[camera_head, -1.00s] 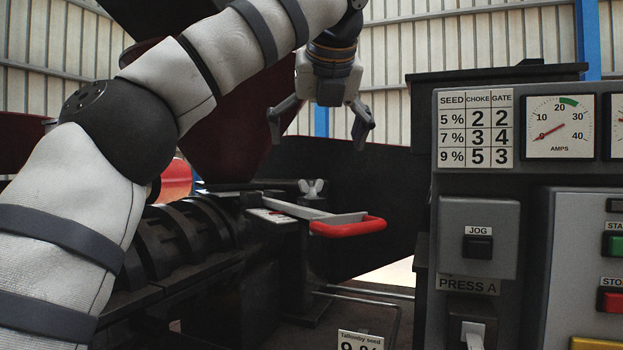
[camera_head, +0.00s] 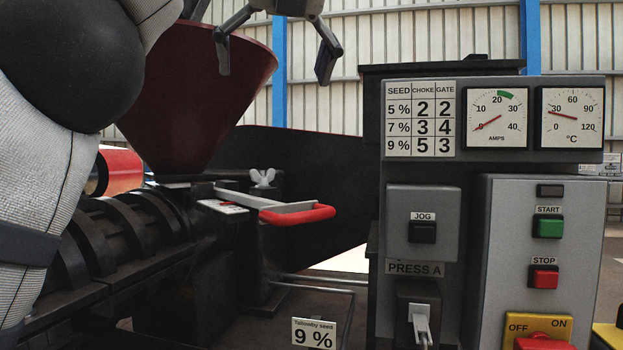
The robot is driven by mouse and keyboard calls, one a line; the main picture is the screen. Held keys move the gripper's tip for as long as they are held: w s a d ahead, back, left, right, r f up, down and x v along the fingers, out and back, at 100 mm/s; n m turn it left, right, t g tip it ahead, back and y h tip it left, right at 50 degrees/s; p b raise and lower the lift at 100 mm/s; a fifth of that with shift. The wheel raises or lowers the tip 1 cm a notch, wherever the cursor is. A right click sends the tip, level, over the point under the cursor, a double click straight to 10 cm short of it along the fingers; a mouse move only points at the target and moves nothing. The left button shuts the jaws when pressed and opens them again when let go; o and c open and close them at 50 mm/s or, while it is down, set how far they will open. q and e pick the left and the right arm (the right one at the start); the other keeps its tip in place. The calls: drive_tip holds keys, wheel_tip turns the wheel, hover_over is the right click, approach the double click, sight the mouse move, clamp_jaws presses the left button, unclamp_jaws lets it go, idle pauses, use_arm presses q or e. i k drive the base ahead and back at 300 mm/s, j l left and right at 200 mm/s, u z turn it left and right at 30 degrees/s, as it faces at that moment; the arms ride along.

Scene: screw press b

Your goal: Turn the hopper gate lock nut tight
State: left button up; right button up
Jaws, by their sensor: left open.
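The hopper gate lock nut looks like the pale wing nut (camera_head: 262,178), standing beside the gate slide. The gate is a flat grey bar with a red handle (camera_head: 298,215) under the dark red hopper (camera_head: 205,95). My left gripper (camera_head: 275,68) is at the top of the view, its two fingers spread and empty. It is well above the wing nut and apart from it, in front of the wall. The top of the gripper is cut off by the frame. My right gripper is not in view.
A control panel (camera_head: 495,118) with gauges, a seed table (camera_head: 420,118) and buttons stands to the right. A card reading 9 % (camera_head: 314,333) stands low in the middle. The ribbed press barrel (camera_head: 120,232) runs along the lower left. The space directly above the wing nut looks clear.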

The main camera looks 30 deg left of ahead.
sight(261, 181)
drive_tip(key=k+l, duration=0.2)
drive_tip(key=l, duration=0.15)
drive_tip(key=k+l, duration=0.25)
drive_tip(key=l, duration=0.15)
drive_tip(key=k+l, duration=0.2)
drive_tip(key=l, duration=0.15)
